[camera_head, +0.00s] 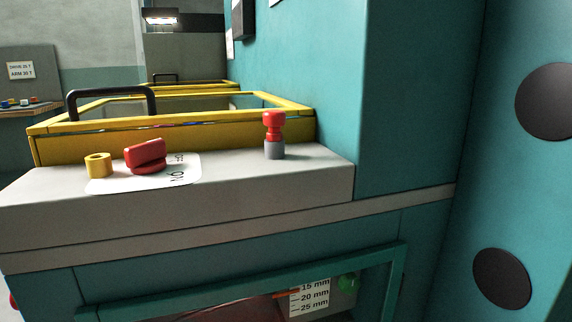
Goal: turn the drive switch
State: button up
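A red rotary switch (146,157) sits on a white label plate (188,169) on top of the grey console (60,205). Printing on the plate beside the switch reads sideways, with "ON" nearer the front edge and what looks like "OFF" behind it. The switch handle lies roughly left to right, tilted slightly. Nothing touches it. My gripper is not in view.
A yellow cylinder (98,166) stands just left of the switch. A red-topped knob on a grey base (273,135) stands to the right. Behind are a yellow frame (200,133) and black handle (112,92). A teal wall (410,90) closes off the right.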

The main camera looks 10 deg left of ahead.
aim_at(148, 157)
jog(key=u, duration=1.7)
